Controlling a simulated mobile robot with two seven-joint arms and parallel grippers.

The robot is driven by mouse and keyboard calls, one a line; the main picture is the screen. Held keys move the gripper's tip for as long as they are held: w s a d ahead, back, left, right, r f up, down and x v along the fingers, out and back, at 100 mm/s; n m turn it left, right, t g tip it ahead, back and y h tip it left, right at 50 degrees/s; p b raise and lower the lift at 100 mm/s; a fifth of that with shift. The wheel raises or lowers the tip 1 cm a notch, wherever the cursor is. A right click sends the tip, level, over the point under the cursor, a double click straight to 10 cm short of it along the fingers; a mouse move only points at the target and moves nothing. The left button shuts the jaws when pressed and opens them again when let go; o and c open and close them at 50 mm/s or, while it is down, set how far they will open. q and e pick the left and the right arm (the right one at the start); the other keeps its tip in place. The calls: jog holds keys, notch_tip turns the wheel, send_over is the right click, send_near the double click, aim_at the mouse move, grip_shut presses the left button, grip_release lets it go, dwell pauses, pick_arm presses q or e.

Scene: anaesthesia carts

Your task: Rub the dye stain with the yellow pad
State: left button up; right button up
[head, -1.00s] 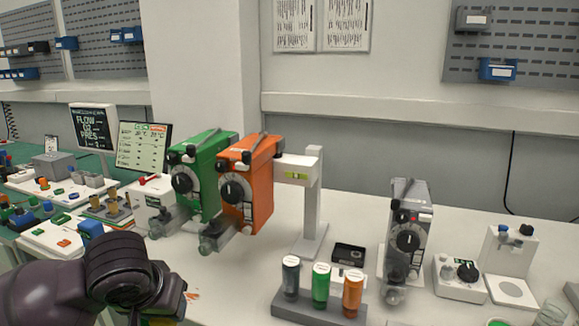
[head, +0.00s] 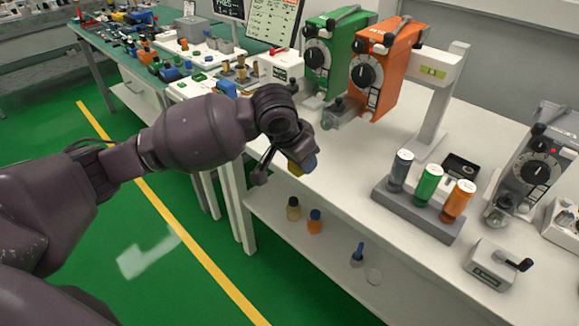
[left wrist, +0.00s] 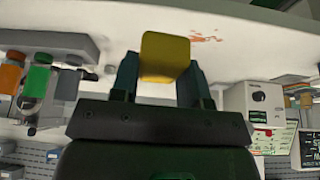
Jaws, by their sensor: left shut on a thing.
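My left gripper (head: 304,166) is over the near edge of the white worktop, shut on the yellow pad. The pad (left wrist: 165,57) shows clearly between the two fingers in the left wrist view; in the head view only a small yellow bit (head: 295,169) of it shows below the gripper. The orange-red dye stain (left wrist: 205,38) is a few small smears on the white top, beside the pad and apart from it in the left wrist view. I cannot make out the stain in the head view now. My right gripper is not in view.
The green (head: 330,55) and orange (head: 383,72) vaporizer units stand behind my gripper. A grey rack (head: 415,212) with three capped bottles stands to the right. Several bottles sit on the lower shelf (head: 330,245). The worktop between gripper and rack is clear.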

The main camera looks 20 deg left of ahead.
pick_arm(q)
jog(key=shift+w+a+f+m+g+h+b, duration=0.25)
jog(key=shift+w+m, duration=0.4)
jog(key=shift+w, duration=0.85)
jog(key=shift+w+a+f+m+g+h+b, duration=0.15)
jog(key=shift+w+a+m+b, duration=0.4)
jog(key=shift+w, duration=0.9)
jog(key=shift+w+a+f+m+g+h+b, duration=0.15)
jog(key=shift+w+f+m+h, duration=0.15)
jog(key=shift+w+m, duration=0.85)
jog(key=f, duration=0.1)
jog(key=f+b, duration=0.2)
jog(key=shift+w+f+n, duration=0.15)
jog(key=shift+w+n, duration=0.2)
jog(key=shift+f, duration=0.25)
jog(key=shift+f+b, duration=0.2)
jog(key=shift+b, duration=0.15)
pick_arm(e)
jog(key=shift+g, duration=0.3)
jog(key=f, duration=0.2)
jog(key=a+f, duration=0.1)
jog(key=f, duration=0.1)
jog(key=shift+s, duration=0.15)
pick_arm(q)
jog(key=shift+r, duration=0.1)
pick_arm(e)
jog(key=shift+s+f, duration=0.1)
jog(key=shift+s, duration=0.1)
